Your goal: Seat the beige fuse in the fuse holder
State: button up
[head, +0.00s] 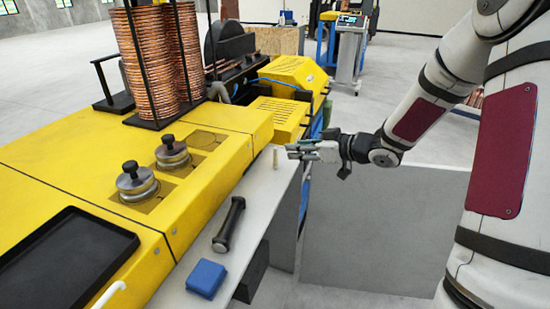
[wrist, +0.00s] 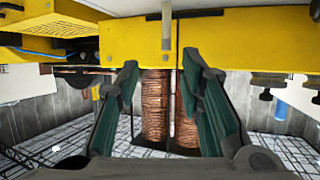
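The beige fuse (head: 276,160) stands upright near the far end of the grey ledge beside the yellow machine. In the wrist view, which looks upside down, the fuse (wrist: 166,30) shows at the top centre, in line with the gap between my fingers but beyond their tips. My gripper (head: 291,150) is held level just right of the fuse, its fingers pointing left towards it. In the wrist view my gripper (wrist: 158,72) is open, with nothing between its green-padded fingers. I cannot make out the fuse holder in either view.
A black-handled tool (head: 229,224) and a blue box (head: 206,278) lie nearer on the ledge. The yellow machine (head: 215,165) rises along the ledge's left side, with a black tray (head: 65,262) and two knobbed weights (head: 137,183) on top. Copper coils (head: 150,55) stand behind.

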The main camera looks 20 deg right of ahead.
aim_at(275, 148)
jog(key=x, duration=0.4)
jog(key=shift+s+a+x, duration=0.15)
jog(key=shift+x, duration=1.15)
jog(key=shift+s+a+x, duration=0.1)
jog(key=shift+a+x, duration=0.05)
jog(key=shift+x, duration=1.1)
grip_shut()
